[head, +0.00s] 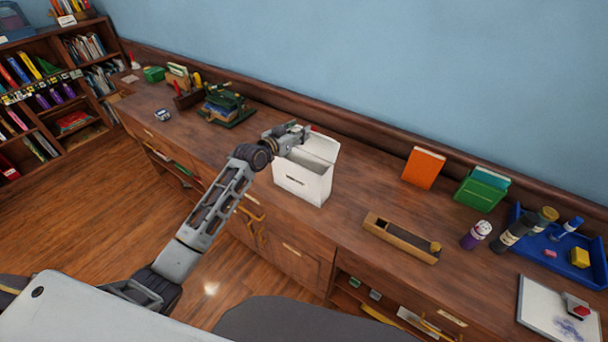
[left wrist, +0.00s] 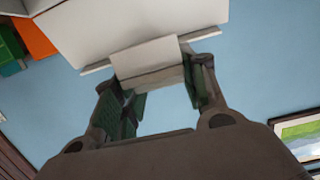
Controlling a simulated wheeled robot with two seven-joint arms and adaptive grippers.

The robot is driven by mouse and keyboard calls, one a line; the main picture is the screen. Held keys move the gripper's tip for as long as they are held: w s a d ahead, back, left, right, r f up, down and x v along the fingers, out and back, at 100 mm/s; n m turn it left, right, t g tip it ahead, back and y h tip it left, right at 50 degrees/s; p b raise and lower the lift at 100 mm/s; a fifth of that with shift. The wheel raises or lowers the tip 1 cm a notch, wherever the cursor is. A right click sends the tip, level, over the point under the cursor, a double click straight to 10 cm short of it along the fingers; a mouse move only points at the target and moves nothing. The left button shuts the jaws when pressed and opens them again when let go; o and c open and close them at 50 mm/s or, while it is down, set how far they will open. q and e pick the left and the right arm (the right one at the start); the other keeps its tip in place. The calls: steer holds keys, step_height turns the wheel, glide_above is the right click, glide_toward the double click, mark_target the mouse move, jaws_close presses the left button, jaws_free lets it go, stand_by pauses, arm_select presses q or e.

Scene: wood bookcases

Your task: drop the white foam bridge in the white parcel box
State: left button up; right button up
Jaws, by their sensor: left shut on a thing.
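The white parcel box (head: 303,183) stands on the long wooden counter with its lid flap raised at the back. It also fills the top of the left wrist view (left wrist: 85,28). My left gripper (head: 299,133) is over the box's open top, near the raised flap. In the left wrist view my left gripper (left wrist: 155,88) is shut on a pale white block, the white foam bridge (left wrist: 147,56). The bridge lies between the fingertips, in front of the box from that camera. In the head view I cannot make the bridge out. My right gripper is not in view.
On the counter (head: 350,200), a green stand (head: 228,108) is left of the box. An orange book (head: 423,167), green file holder (head: 480,190), wooden tray (head: 402,238) and blue tray (head: 590,270) are to the right. The blue wall rises behind.

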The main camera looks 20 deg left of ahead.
arm_select(q)
steer(key=shift+f+b, duration=0.8)
steer(key=shift+f, duration=0.3)
steer(key=shift+f+b, duration=0.35)
steer(key=shift+f, duration=0.2)
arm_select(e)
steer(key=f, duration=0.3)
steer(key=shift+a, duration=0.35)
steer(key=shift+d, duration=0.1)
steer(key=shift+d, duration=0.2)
arm_select(q)
steer(key=o, duration=0.8)
